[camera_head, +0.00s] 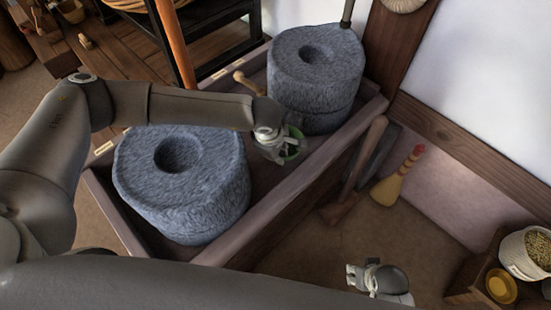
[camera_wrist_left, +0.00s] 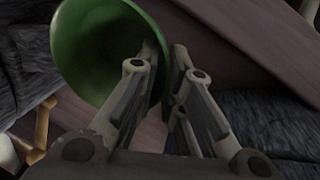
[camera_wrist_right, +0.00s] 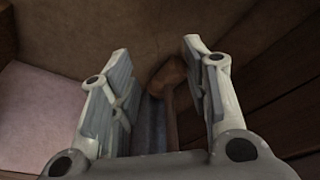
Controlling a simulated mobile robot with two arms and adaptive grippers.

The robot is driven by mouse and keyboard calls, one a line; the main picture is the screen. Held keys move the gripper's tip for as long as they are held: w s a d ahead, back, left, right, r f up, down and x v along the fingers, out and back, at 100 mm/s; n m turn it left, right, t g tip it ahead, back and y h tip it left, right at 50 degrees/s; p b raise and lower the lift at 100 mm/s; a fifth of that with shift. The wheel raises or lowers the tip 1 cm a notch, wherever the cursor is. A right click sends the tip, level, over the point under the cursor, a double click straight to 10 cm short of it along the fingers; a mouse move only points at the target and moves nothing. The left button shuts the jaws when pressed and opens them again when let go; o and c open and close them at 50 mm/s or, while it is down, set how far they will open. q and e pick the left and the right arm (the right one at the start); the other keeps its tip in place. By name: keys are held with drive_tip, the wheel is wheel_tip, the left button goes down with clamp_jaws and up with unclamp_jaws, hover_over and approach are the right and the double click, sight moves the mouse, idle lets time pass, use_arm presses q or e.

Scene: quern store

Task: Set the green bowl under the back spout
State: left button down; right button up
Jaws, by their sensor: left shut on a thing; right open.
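The green bowl (camera_head: 293,152) is held by my left gripper (camera_head: 276,143) over the wooden trough, between the two grey millstones. In the left wrist view the bowl (camera_wrist_left: 85,55) is tilted, with one side of its wall between the fingers (camera_wrist_left: 165,65). The back millstone (camera_head: 315,80) stands just behind the bowl, and the front millstone (camera_head: 180,190) stands to its left and nearer. I cannot make out a spout on either. My right gripper (camera_head: 358,276) is open and empty, low over the floor to the right; its fingers (camera_wrist_right: 156,50) are wide apart in the right wrist view.
The trough rim (camera_head: 285,190) runs between the stones and the open floor. A wooden mallet (camera_head: 359,165) and a yellow brush (camera_head: 398,178) lean beside it near the wall.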

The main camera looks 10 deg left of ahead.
use_arm(q)
drive_tip(key=f, duration=0.2)
drive_tip(key=shift+w+a+f, duration=0.1)
drive_tip(key=shift+a+f, duration=0.1)
drive_tip(key=shift+f, duration=0.6)
use_arm(e)
drive_tip(key=shift+w+r, duration=0.25)
drive_tip(key=shift+r, duration=0.55)
use_arm(q)
drive_tip(key=shift+b, duration=0.3)
drive_tip(key=c, duration=1.5)
unclamp_jaws()
drive_tip(key=shift+c, duration=0.2)
use_arm(e)
drive_tip(key=shift+r, duration=0.3)
drive_tip(key=shift+w, duration=0.1)
use_arm(q)
drive_tip(key=shift+r, duration=0.4)
drive_tip(key=p+v, duration=0.2)
drive_tip(key=v, duration=0.9)
use_arm(e)
wheel_tip(320, 180, down, 6)
drive_tip(key=s, duration=0.2)
use_arm(q)
drive_tip(key=shift+r, duration=0.1)
use_arm(e)
drive_tip(key=shift+s+d+f, duration=0.1)
